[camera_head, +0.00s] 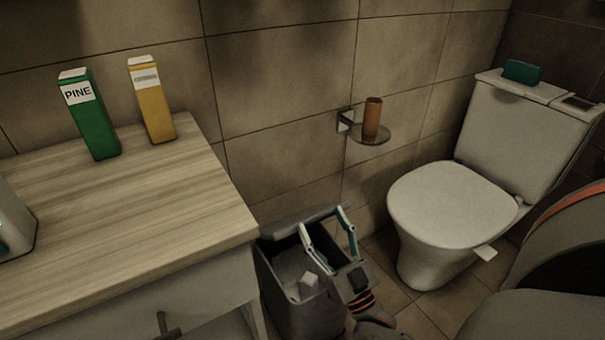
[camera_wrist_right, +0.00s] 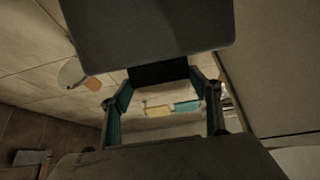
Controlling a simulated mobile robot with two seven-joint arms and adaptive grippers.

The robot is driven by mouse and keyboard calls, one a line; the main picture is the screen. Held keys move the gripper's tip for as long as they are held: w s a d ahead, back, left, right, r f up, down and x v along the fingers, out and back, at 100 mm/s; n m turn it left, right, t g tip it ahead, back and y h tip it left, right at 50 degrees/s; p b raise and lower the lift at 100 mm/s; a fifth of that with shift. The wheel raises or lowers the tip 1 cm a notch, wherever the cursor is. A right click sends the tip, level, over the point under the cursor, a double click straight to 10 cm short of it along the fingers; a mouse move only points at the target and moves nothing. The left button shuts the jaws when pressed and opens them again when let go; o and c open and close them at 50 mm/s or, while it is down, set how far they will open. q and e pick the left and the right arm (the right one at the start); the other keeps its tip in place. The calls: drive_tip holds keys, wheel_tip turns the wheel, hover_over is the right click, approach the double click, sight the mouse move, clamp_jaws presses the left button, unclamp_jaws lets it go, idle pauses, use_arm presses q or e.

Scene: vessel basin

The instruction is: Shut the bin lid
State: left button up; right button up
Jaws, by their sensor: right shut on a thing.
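The dark grey bin (camera_head: 312,319) stands on the floor between the counter and the toilet. Its lid (camera_head: 283,224) is raised at the back, and I can see into the bin. Light crumpled contents (camera_head: 308,285) show inside. My right gripper (camera_head: 322,217) reaches over the bin from the lower right, its two fingers spread wide and their tips at the lid's edge. The exact contact is hard to see. My left gripper is not in view.
A wooden-topped counter (camera_head: 120,215) with a green carton (camera_head: 92,118) and a yellow carton (camera_head: 152,103) stands left of the bin. A white toilet (camera_head: 450,205) stands to the right. A small wall shelf (camera_head: 370,138) holds a brown tumbler (camera_head: 372,117).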

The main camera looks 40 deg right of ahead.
drive_tip(key=s+a+f+b, duration=0.1)
drive_tip(key=s+f+b, duration=0.2)
drive_tip(key=f, duration=0.7)
drive_tip(key=shift+s+a+y, duration=0.15)
drive_tip(key=shift+s+y, duration=0.15)
drive_tip(key=shift+s, duration=0.9)
drive_tip(key=shift+t, duration=0.8)
drive_tip(key=f, duration=0.2)
drive_tip(key=s+f+b, duration=0.1)
drive_tip(key=f, duration=0.1)
drive_tip(key=shift+s+a+f+b, duration=0.15)
drive_tip(key=shift+s+f+b, duration=0.05)
drive_tip(key=shift+f+b, duration=0.15)
drive_tip(key=shift+c, duration=0.2)
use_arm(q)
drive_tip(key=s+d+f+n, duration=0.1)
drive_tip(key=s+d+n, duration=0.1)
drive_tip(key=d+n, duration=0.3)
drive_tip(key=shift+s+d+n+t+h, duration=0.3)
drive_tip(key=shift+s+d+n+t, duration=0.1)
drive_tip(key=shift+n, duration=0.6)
use_arm(e)
drive_tip(key=shift+s+f, duration=0.2)
drive_tip(key=shift+f, duration=1.3)
drive_tip(key=shift+a, duration=0.1)
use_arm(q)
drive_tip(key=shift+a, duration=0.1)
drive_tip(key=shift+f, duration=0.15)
use_arm(e)
drive_tip(key=o, duration=1.6)
